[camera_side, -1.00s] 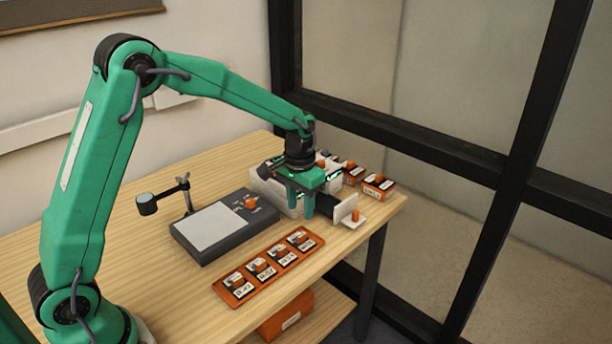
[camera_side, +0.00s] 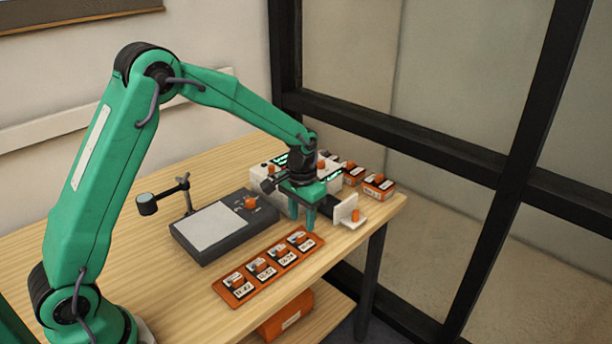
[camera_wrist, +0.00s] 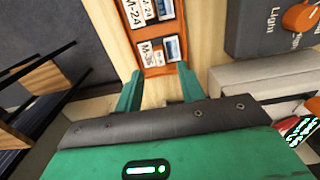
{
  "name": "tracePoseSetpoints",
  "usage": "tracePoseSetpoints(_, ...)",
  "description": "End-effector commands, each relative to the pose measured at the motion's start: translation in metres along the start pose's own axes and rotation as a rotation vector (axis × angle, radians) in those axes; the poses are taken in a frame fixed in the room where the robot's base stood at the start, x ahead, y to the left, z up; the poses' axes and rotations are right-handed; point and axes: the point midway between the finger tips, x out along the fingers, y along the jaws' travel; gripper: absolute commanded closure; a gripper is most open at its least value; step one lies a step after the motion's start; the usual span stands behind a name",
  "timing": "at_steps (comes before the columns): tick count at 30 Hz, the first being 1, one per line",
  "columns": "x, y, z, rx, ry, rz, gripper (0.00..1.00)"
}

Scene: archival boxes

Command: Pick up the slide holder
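An orange tray (camera_side: 226,294) lies on the table in front of the light box. It holds several slide holders, small labelled blocks with orange grips; the farthest (camera_side: 303,239) is nearest my gripper. In the wrist view the tray (camera_wrist: 145,72) has its near end just beyond the gap between my fingers, with a labelled holder (camera_wrist: 150,50) in it. My gripper (camera_side: 302,212) points down, just past the tray's far end in the side view. Its fingers (camera_wrist: 159,72) are apart with nothing between them. Their exact height above the table is hard to tell.
A dark light box (camera_side: 180,239) stands left of the tray, with a magnifier (camera_side: 147,204) behind it. A white machine (camera_side: 268,182) with green displays stands behind my gripper. A white bracket with an orange knob (camera_side: 355,215) and small orange boxes (camera_side: 378,188) are to the right.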

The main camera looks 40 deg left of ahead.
Motion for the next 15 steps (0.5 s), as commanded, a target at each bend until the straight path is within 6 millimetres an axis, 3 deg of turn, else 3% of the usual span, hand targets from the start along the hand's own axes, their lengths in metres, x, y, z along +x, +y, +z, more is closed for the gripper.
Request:
tracePoseSetpoints(9,0.035,-0.001,0.000,0.000,-0.004,0.000,0.61)
tracePoseSetpoints(15,0.047,-0.001,-0.001,0.000,-0.001,0.000,0.61)
